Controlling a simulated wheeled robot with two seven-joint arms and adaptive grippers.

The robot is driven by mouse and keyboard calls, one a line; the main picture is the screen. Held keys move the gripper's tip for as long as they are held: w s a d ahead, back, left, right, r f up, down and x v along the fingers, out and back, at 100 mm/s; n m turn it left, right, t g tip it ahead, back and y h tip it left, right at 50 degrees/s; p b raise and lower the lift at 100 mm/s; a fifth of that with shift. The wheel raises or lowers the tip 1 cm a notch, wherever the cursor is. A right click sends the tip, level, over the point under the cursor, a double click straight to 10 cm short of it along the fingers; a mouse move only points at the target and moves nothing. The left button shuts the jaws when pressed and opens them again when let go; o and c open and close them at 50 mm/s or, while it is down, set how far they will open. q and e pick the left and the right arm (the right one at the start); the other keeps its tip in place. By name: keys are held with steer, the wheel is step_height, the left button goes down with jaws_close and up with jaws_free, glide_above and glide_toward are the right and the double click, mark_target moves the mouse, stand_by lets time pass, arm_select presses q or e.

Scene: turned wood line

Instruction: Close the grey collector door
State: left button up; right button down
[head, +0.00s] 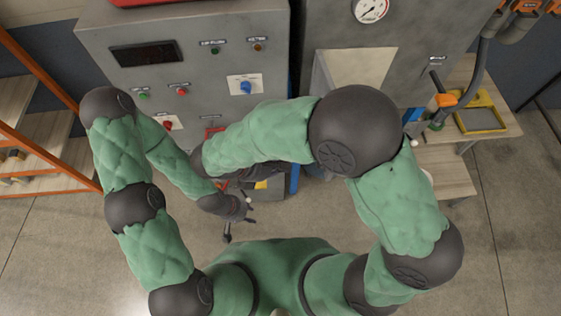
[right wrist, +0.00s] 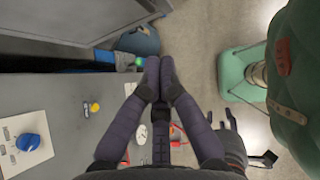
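A tall grey cabinet with a round gauge stands at the back right in the head view. A flat grey panel (right wrist: 75,18) also shows at the top left of the right wrist view. My left gripper (head: 238,228) is open and empty, low in front of the control cabinet; it also shows in the right wrist view (right wrist: 252,140). My right gripper (right wrist: 158,64) has its fingertips together with nothing seen between them. My right arm mostly hides it in the head view.
The grey control cabinet (head: 205,65) has buttons and a blue knob (head: 246,87). An orange-framed wooden rack (head: 35,125) stands at left. A wooden bench (head: 455,150) with a yellow tray (head: 481,113) stands at right. The floor at lower right (head: 500,240) is clear.

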steer(key=w+d+f+p, duration=0.1)
steer(key=d+f, duration=0.3)
steer(key=d, duration=0.4)
steer(key=shift+w+d+f+p, duration=0.15)
steer(key=shift+w+f+p, duration=0.2)
steer(key=shift+w, duration=0.5)
